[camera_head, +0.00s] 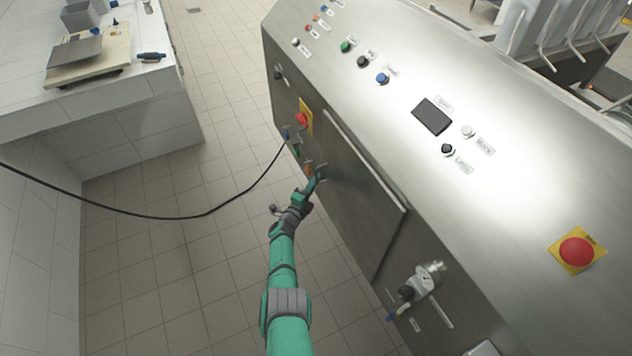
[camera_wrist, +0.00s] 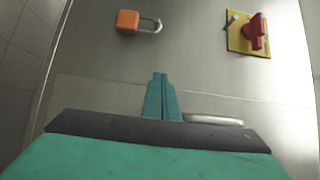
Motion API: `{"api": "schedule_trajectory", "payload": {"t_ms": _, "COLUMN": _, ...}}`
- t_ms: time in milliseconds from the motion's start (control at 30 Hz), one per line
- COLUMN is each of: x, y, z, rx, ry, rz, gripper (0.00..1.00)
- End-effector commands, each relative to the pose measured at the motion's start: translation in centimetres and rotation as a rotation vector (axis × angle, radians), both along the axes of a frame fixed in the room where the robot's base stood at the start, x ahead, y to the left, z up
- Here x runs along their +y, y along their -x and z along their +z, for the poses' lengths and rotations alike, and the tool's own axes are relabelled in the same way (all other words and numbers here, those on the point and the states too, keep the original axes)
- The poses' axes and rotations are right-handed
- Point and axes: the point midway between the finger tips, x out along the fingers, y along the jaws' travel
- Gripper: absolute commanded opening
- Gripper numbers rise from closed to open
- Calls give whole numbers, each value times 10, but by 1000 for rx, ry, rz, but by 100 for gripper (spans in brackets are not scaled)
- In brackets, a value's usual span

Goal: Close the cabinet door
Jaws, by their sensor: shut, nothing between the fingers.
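The cabinet door (camera_head: 357,195) is a grey metal panel in the front of the steel machine, with a bright strip along its top edge. It looks close to flush with the front, but I cannot tell if it is fully closed. My gripper (camera_head: 319,174) is shut and empty, in front of the door's left part. In the wrist view the shut fingers (camera_wrist: 161,82) point at the metal surface near a thin seam. A pale bar, perhaps a handle (camera_wrist: 213,120), shows just right of the fingers, partly hidden by my gripper. Contact with the door cannot be made out.
An orange padlock (camera_wrist: 128,20) and a red rotary switch on a yellow plate (camera_wrist: 240,36) sit on the machine front. A black cable (camera_head: 207,213) hangs across to the left. A valve fitting (camera_head: 422,282) juts out right of the door. The tiled floor on the left is clear.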

Motion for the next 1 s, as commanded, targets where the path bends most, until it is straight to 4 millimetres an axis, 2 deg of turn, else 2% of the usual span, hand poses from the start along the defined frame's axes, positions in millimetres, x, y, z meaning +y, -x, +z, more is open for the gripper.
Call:
{"api": "schedule_trajectory", "payload": {"t_ms": 33, "x": -11, "y": 3, "z": -1, "rx": -3, "ry": -4, "rz": -20, "gripper": 0}}
{"api": "schedule_trajectory", "payload": {"t_ms": 100, "x": -11, "y": 3, "z": -1, "rx": -3, "ry": -4, "rz": -21, "gripper": 0}}
{"api": "schedule_trajectory", "payload": {"t_ms": 333, "x": 1, "y": 8, "z": -2, "rx": 0, "ry": -4, "rz": -24, "gripper": 0}}
{"api": "schedule_trajectory", "payload": {"t_ms": 433, "x": 19, "y": 11, "z": -2, "rx": 0, "ry": -2, "rz": -19, "gripper": 0}}
{"api": "schedule_trajectory", "payload": {"t_ms": 600, "x": 63, "y": 22, "z": -1, "rx": 0, "ry": -2, "rz": -1, "gripper": 0}}
{"api": "schedule_trajectory", "payload": {"t_ms": 700, "x": 82, "y": 29, "z": -1, "rx": 1, "ry": -1, "rz": 0, "gripper": 0}}
{"api": "schedule_trajectory", "payload": {"t_ms": 1000, "x": 110, "y": 44, "z": -1, "rx": 0, "ry": 1, "rz": -15, "gripper": 0}}
